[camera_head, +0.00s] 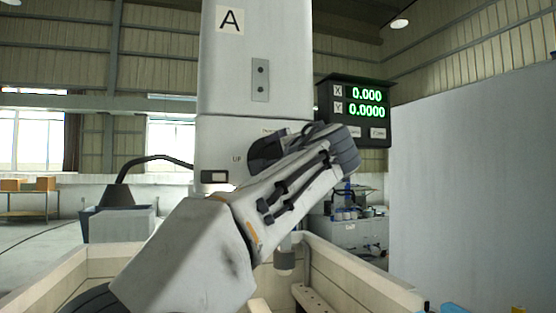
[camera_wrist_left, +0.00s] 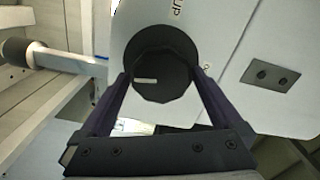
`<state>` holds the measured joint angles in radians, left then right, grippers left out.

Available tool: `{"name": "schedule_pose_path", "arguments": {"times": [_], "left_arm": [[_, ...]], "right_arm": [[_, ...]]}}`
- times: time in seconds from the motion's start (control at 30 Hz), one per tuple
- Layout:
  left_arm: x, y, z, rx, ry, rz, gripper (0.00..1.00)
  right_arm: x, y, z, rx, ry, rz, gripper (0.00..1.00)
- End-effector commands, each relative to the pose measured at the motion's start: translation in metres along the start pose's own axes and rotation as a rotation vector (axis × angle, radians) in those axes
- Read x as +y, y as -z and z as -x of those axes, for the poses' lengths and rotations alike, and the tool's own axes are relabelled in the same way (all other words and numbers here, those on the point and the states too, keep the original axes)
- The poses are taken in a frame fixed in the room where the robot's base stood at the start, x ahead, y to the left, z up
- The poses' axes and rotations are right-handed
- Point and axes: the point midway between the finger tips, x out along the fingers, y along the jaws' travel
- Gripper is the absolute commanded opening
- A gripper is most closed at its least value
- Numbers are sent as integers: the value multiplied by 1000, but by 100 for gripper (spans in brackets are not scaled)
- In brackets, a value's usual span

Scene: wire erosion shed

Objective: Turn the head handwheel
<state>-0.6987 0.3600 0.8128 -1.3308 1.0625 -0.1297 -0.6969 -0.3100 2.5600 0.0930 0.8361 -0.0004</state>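The head handwheel (camera_wrist_left: 164,66) is a round black wheel with a short pale mark, on the front of the white machine head. My left gripper (camera_wrist_left: 163,76) has one dark finger at each side of the wheel's inner part, and both appear to touch it. In the head view the handwheel (camera_head: 266,153) is partly hidden behind my left gripper (camera_head: 293,142), whose arm comes up from the lower left. My right gripper is not in view.
The white head column (camera_head: 221,77) carries a sign "A". A readout (camera_head: 362,105) beside it shows X 0.000 and Y 0.0000. A pale tank wall (camera_head: 350,268) runs below. A large grey panel (camera_head: 470,170) stands at the right.

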Motion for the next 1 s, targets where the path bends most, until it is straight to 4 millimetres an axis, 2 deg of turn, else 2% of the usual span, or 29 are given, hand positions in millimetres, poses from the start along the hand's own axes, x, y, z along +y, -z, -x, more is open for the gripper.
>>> {"name": "schedule_pose_path", "arguments": {"times": [0.17,0.27,0.5,0.7,0.83,1.0], "left_arm": [[0,0,3,2,1,0,100],[1,0,13,3,2,0,100],[2,0,60,6,0,1,100],[2,1,92,4,0,0,100],[1,0,102,2,0,0,100],[0,0,105,0,0,0,100]], "right_arm": [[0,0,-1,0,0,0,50],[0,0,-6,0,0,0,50],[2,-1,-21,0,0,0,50],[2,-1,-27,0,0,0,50],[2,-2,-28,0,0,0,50],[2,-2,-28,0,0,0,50]]}}
